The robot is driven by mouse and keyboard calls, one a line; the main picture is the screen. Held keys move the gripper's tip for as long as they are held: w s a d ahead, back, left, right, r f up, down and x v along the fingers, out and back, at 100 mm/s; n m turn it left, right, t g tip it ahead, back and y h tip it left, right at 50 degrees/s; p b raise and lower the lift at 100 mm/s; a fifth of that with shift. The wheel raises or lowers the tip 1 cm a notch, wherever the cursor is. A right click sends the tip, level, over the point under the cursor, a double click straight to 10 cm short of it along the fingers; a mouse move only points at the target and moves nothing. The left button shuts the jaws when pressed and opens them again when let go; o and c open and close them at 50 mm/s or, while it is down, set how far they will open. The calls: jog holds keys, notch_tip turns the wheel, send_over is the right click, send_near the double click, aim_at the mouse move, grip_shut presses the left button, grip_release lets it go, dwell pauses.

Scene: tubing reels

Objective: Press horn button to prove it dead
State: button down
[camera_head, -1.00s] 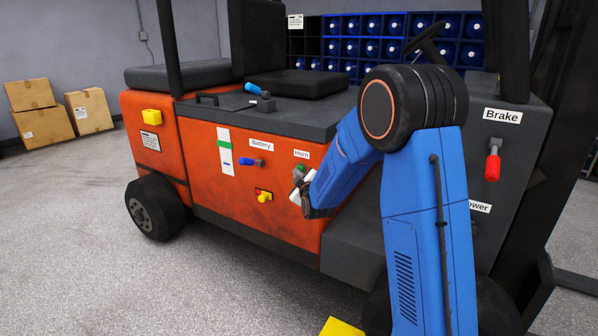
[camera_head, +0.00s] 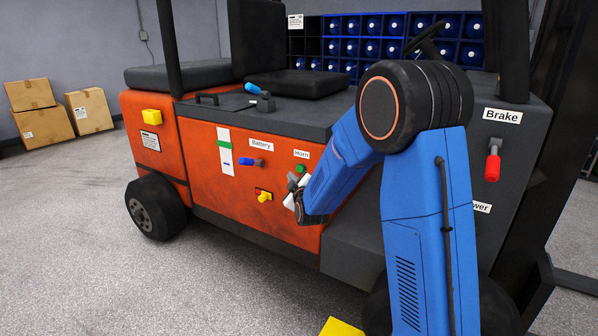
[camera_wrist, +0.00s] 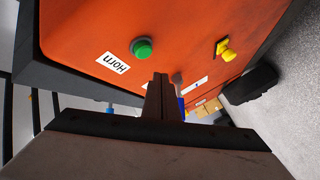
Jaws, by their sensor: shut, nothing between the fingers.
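The green horn button (camera_head: 300,169) sits on the orange side panel of the truck, just below the white "Horn" label (camera_head: 301,154). In the wrist view the round green button (camera_wrist: 142,49) stands out from the panel beside the "Horn" label (camera_wrist: 113,62). My gripper (camera_head: 292,181) is shut and empty, with its tips just below and left of the button in the head view. In the wrist view my shut fingertips (camera_wrist: 161,79) show just below the button. They look apart from it, though the depth gap is hard to judge.
A yellow knob (camera_head: 264,197) and a blue-handled battery switch (camera_head: 250,162) sit left of the button on the panel. A red brake handle (camera_head: 493,166) is at right. Open floor (camera_head: 90,250) lies at front left.

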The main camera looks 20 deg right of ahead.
jog(key=shift+s+a, duration=0.8)
jog(key=shift+a, duration=0.05)
jog(key=s+d+r+m+g+y, duration=0.1)
jog(key=s+d+r+m+g, duration=0.15)
jog(key=s, duration=0.85)
jog(key=s+d+r+m+g, duration=0.1)
jog(key=s+r+m+g, duration=0.2)
jog(key=s, duration=0.9)
jog(key=s+d+f+m+g, duration=0.1)
jog(key=s+g, duration=0.1)
jog(key=s, duration=0.8)
jog(key=s+d+f+m+g, duration=0.1)
jog(key=s+m+g, duration=0.1)
jog(key=s, duration=0.9)
jog(key=s+d+f+m+g+h, duration=0.1)
jog(key=s+d+g, duration=0.1)
jog(key=s, duration=0.8)
jog(key=shift+s+f+g, duration=0.15)
jog(key=shift+f+g, duration=0.05)
jog(key=shift+g, duration=0.25)
jog(key=shift+d, duration=0.15)
